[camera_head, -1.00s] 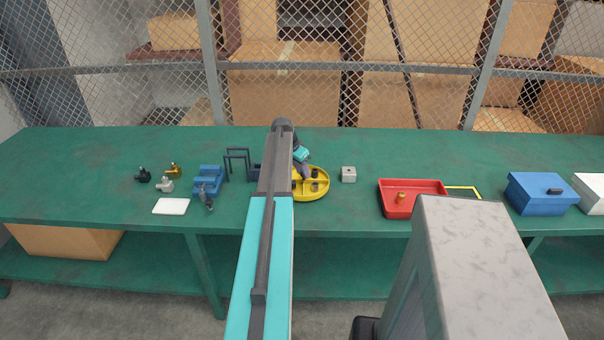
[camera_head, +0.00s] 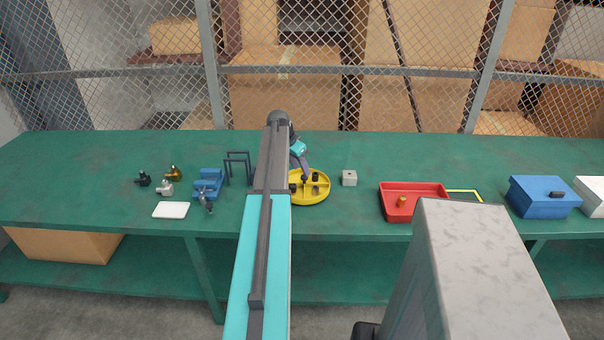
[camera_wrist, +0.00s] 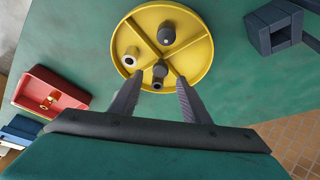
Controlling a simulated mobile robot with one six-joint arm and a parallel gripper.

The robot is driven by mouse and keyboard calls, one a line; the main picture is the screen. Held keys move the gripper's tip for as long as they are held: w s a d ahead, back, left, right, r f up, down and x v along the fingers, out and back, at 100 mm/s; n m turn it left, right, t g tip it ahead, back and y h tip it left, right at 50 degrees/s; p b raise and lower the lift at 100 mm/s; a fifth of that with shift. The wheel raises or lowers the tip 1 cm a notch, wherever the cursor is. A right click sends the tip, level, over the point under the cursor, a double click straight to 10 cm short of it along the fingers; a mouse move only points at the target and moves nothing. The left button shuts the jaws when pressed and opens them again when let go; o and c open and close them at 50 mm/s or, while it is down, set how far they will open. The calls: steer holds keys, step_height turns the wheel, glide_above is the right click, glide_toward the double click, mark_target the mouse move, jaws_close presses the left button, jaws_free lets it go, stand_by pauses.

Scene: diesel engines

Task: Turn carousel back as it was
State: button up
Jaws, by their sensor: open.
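The carousel (camera_head: 322,199) is a round yellow tray with a raised rim and crossing dividers, on the green bench just right of my arm. In the wrist view the carousel (camera_wrist: 195,68) holds a dark knob (camera_wrist: 166,35), a pale hollow cylinder (camera_wrist: 130,58) and a dark fitting (camera_wrist: 159,72) in separate places. My gripper (camera_wrist: 158,84) is open, its two fingers apart over the carousel's near rim, either side of the dark fitting. Nothing is held. Whether the fingers touch the carousel cannot be told. In the head view my arm partly hides the carousel's left side.
A grey block (camera_head: 349,178) stands right of the carousel. Farther right are a red tray (camera_head: 412,204) and a blue box (camera_head: 541,196). To the left are a dark frame (camera_head: 238,158), a blue holder (camera_head: 208,185), several small fittings and a white plate (camera_head: 170,210). A mesh fence stands behind.

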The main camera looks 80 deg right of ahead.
steer(key=b+v, duration=0.1)
steer(key=v, duration=0.8)
steer(key=shift+s, duration=0.1)
stand_by(0.5)
